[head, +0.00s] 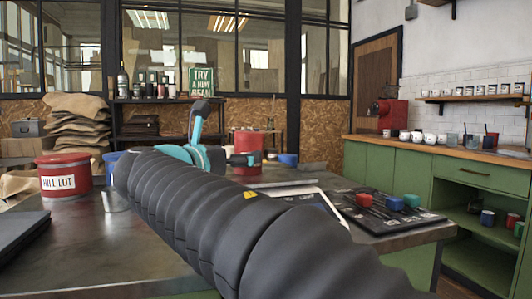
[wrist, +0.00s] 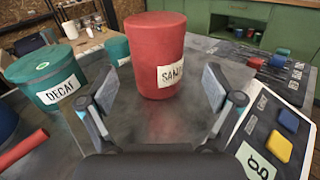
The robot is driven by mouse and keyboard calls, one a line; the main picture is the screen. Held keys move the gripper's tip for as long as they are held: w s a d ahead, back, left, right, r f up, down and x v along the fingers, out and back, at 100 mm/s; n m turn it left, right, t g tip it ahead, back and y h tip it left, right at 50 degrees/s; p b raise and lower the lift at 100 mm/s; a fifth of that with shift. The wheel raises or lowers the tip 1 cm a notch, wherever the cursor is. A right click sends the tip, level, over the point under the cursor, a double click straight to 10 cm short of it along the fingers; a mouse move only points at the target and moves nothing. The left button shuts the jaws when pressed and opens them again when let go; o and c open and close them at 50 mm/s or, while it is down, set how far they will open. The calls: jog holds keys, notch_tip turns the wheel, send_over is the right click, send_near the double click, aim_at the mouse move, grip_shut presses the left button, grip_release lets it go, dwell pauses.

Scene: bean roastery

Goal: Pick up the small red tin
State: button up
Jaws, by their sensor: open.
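A red tin (wrist: 167,40) with a white label starting "SAN" stands upright on the dark metal table in the wrist view. In the head view it shows partly behind my gripper (head: 240,158). In the wrist view my gripper (wrist: 158,90) is open and empty, its two fingers spread to the left and right, with the tin just ahead of the gap. A gap of bare table shows between fingers and tin. Another red tin (head: 64,180), labelled "MILL LOT", stands at the left in the head view and looks wider.
A green tin (wrist: 46,77) labelled "DECAF" and a second green tin (wrist: 119,50) stand left of the red tin. A white-edged board (wrist: 262,145) with blue and yellow blocks lies close on the right. A red rod-like piece (wrist: 22,149) is at the lower left.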

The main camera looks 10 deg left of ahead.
aim_at(254, 148)
jog(key=shift+r+x, duration=0.2)
jog(key=shift+x, duration=3.95)
jog(key=shift+a+r, duration=0.1)
jog(key=shift+a, duration=0.1)
jog(key=c, duration=1.3)
